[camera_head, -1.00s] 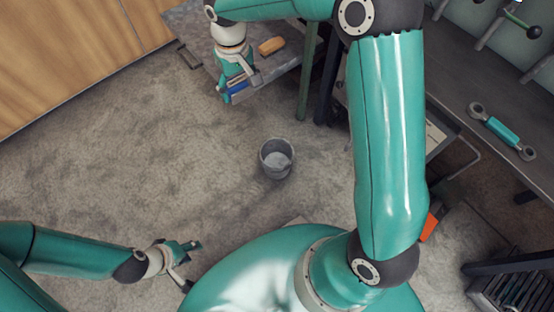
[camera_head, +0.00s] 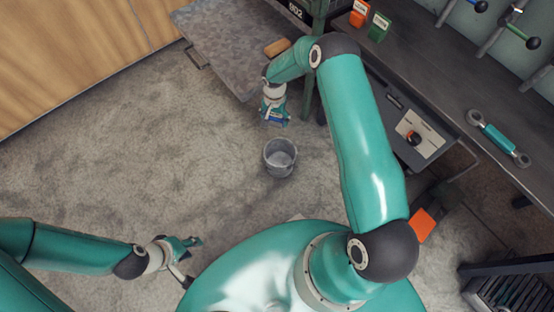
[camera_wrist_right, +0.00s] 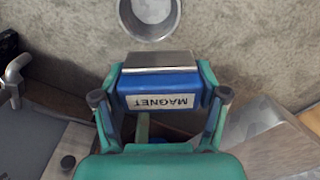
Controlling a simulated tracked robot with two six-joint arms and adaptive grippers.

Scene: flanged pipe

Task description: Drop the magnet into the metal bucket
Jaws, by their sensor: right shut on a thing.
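The magnet (camera_wrist_right: 158,92) is a blue block with a metal face and a white label reading MAGNET. My right gripper (camera_head: 273,124) is shut on it; in the right wrist view the two fingers (camera_wrist_right: 160,100) clasp its sides. The metal bucket (camera_head: 279,157) is grey and stands upright on the floor, its open top facing up. In the head view the held magnet is just above the bucket in the picture, apart from it. The bucket also shows at the top of the right wrist view (camera_wrist_right: 150,32). My left gripper (camera_head: 190,244) is at lower left, away from both; its fingertips look apart.
A grey metal table (camera_head: 222,45) with a tan block (camera_head: 277,47) stands behind the bucket. A dark workbench (camera_head: 455,90) with a teal-handled tool (camera_head: 498,138) runs along the right. The carpeted floor around the bucket is clear.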

